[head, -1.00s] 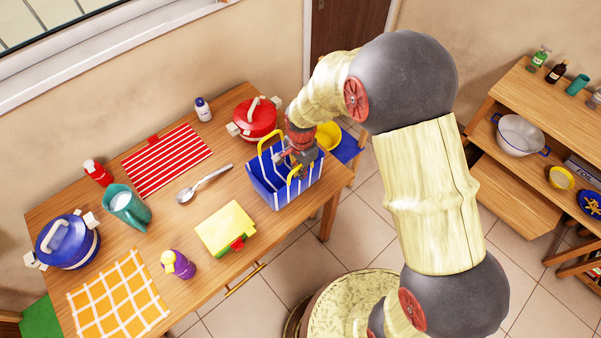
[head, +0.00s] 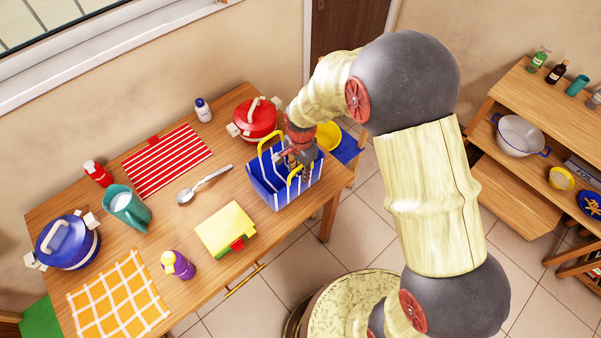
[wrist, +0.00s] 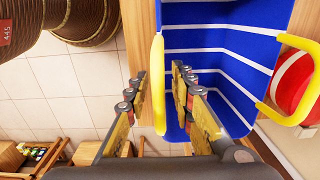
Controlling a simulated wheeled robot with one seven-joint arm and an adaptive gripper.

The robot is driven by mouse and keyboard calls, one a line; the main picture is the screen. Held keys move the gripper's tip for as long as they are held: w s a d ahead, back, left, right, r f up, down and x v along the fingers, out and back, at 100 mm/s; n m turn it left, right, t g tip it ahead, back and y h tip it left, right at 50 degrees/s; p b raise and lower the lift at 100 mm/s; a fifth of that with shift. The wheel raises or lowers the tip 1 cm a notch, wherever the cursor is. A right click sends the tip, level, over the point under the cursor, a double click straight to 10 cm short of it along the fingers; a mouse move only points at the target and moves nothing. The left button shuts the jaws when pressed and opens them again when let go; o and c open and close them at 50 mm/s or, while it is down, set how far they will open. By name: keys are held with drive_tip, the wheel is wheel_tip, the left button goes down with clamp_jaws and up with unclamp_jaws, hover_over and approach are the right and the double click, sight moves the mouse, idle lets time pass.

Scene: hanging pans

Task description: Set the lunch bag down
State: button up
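The lunch bag (head: 272,190) is blue with white stripes and two yellow handles. It stands upright at the right end of the wooden table (head: 150,240), apparently resting on the top. My gripper (head: 296,158) is at its near right side. In the wrist view my gripper (wrist: 160,85) has one finger outside the bag (wrist: 225,65) and one inside. The near yellow handle (wrist: 158,60) passes between the fingers, with a gap visible on each side. The gripper is open. The bag's underside is hidden.
A red pot (head: 257,119) stands behind the bag and a yellow bowl (head: 328,135) to its right. A spoon (head: 203,185) and a yellow-and-green box (head: 226,229) lie to the left. Bare table shows between them.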

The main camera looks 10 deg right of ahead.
wheel_tip(320, 180, up, 12)
drive_tip(key=shift+s+d+r+p, duration=0.1)
drive_tip(key=shift+s+d+p, duration=0.05)
drive_tip(key=shift+p, duration=0.65)
drive_tip(key=s+d+r+n+t, duration=0.2)
drive_tip(key=s+d+r+n, duration=0.25)
drive_tip(key=s+r, duration=0.35)
drive_tip(key=s+d+r+n+t, duration=0.25)
drive_tip(key=s+d+r, duration=0.25)
drive_tip(key=r, duration=0.6)
drive_tip(key=s+d+r+n, duration=0.2)
drive_tip(key=s+n, duration=0.2)
drive_tip(key=s, duration=0.4)
drive_tip(key=shift+d+t, duration=0.2)
drive_tip(key=shift+t, duration=0.25)
drive_tip(key=shift+s, duration=0.1)
wheel_tip(320, 180, down, 4)
drive_tip(key=b, duration=0.4)
drive_tip(key=shift+f+b, duration=0.2)
drive_tip(key=shift+b, duration=0.15)
